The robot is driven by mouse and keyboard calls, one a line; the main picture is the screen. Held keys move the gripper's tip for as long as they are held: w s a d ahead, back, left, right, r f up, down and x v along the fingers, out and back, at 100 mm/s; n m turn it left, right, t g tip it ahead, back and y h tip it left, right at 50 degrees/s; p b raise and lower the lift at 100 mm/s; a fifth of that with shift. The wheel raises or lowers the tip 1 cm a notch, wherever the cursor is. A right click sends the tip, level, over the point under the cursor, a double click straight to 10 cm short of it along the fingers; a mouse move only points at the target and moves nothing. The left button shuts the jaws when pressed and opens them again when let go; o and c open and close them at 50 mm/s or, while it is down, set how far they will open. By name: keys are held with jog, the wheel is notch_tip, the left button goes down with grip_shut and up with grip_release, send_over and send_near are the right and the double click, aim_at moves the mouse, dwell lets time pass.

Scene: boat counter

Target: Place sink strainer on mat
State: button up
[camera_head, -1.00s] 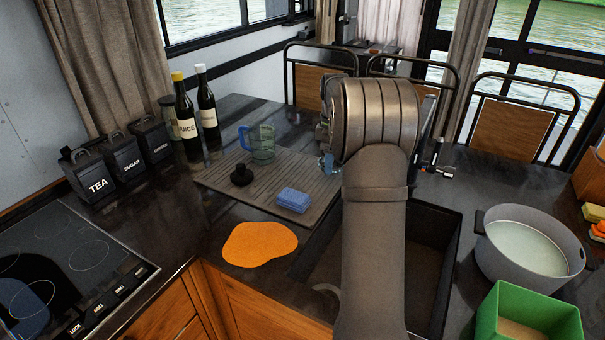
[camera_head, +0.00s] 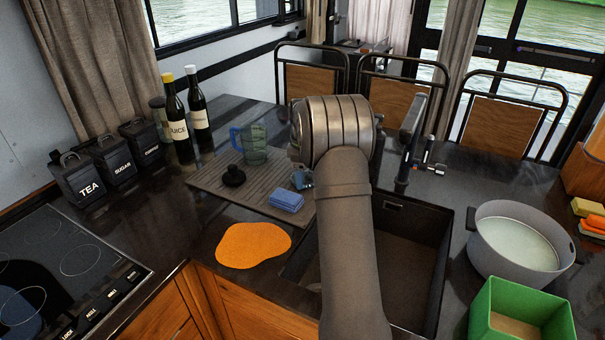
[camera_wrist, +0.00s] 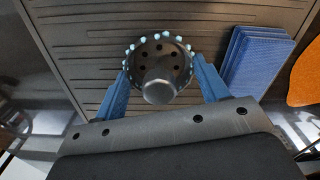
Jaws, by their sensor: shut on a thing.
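The sink strainer (camera_wrist: 160,62) is a dark round cup with holes and pale blue dots along its rim. My gripper (camera_wrist: 161,80) is shut on it, with a blue finger on each side. In the head view my gripper (camera_head: 303,179) is over the right part of the mat, mostly hidden by my arm. The mat (camera_head: 212,181) is grey-brown and ribbed, and lies on the counter left of the sink. In the wrist view the mat (camera_wrist: 85,45) fills the background behind the strainer. I cannot tell whether the strainer touches it.
An orange cloth (camera_head: 252,245) lies in front. The sink (camera_head: 412,250) is to the right. Bottles (camera_head: 178,125) stand behind left.

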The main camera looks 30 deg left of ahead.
jog(key=shift+f, duration=0.1)
jog(key=o, duration=1.1)
jog(key=shift+c, duration=0.2)
notch_tip(320, 180, up, 12)
jog(key=shift+f, duration=4.05)
jog(key=shift+f, duration=0.1)
